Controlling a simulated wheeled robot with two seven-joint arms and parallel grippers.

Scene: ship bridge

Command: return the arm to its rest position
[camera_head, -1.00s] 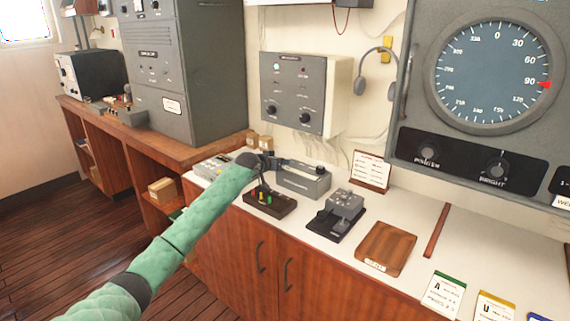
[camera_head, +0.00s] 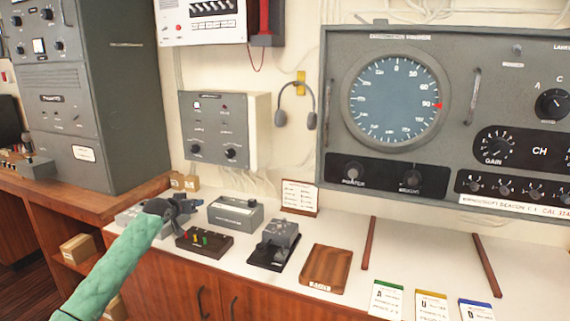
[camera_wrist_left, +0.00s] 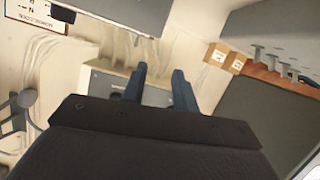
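My left arm, in a green sleeve, comes in from the lower left in the head view. Its dark gripper (camera_head: 188,204) is above the left part of the white counter (camera_head: 345,268), in front of a low grey device (camera_head: 133,214) and just behind a dark block with coloured pegs (camera_head: 204,243). In the left wrist view the two blue-grey fingers (camera_wrist_left: 160,72) stand apart with nothing between them, so the gripper is open and empty. My right gripper is in no view.
A grey box (camera_head: 236,214), a black-based key device (camera_head: 273,246), a wooden tray (camera_head: 326,268) and a small sign (camera_head: 299,197) stand on the counter. Lettered cards (camera_head: 387,300) lie at the front right. A wall box (camera_head: 214,132) and large dial panel (camera_head: 398,100) rise behind.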

